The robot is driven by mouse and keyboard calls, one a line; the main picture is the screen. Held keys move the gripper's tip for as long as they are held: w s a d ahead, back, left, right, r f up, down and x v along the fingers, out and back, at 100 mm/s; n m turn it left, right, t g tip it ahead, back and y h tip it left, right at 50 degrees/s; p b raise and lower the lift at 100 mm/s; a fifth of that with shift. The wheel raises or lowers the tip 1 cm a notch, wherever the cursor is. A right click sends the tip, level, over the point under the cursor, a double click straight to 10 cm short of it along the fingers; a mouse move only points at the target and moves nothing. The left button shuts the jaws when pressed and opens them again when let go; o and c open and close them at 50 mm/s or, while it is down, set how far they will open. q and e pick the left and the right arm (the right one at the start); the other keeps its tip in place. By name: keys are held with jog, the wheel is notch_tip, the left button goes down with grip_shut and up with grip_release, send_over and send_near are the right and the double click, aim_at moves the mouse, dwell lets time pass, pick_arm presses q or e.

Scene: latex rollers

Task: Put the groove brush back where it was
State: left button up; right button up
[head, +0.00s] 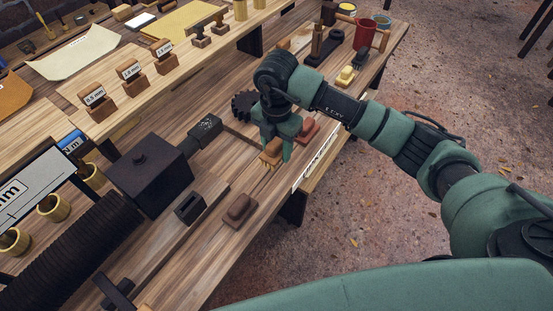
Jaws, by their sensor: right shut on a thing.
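My right gripper (277,153) points down over the front part of the wooden workbench (208,262). It is shut on a small tan wooden block with pale bristle-like ends below it, which looks like the groove brush (268,158). The fingers cover part of the brush, and I cannot tell whether it touches the bench. A reddish-brown block (308,130) lies just right of the gripper. Another brown rounded block (239,208) lies nearer, to the lower left. My left gripper is out of view.
A black box machine (145,180) with a shaft and a dark toothed gear (243,104) stands left of the gripper. A white label strip (318,160) runs along the bench's front edge. A red cup (364,36) stands at the far end. Bare wood shows around the nearer brown block.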

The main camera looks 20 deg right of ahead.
aim_at(276, 140)
notch_tip(276, 140, down, 6)
jog(key=shift+p, duration=0.4)
jog(key=shift+f, duration=0.15)
jog(key=shift+f, duration=0.2)
jog(key=o, duration=1.3)
jog(key=shift+r, duration=0.2)
notch_tip(276, 140, up, 12)
jog(key=b, duration=0.2)
jog(key=shift+b, duration=0.35)
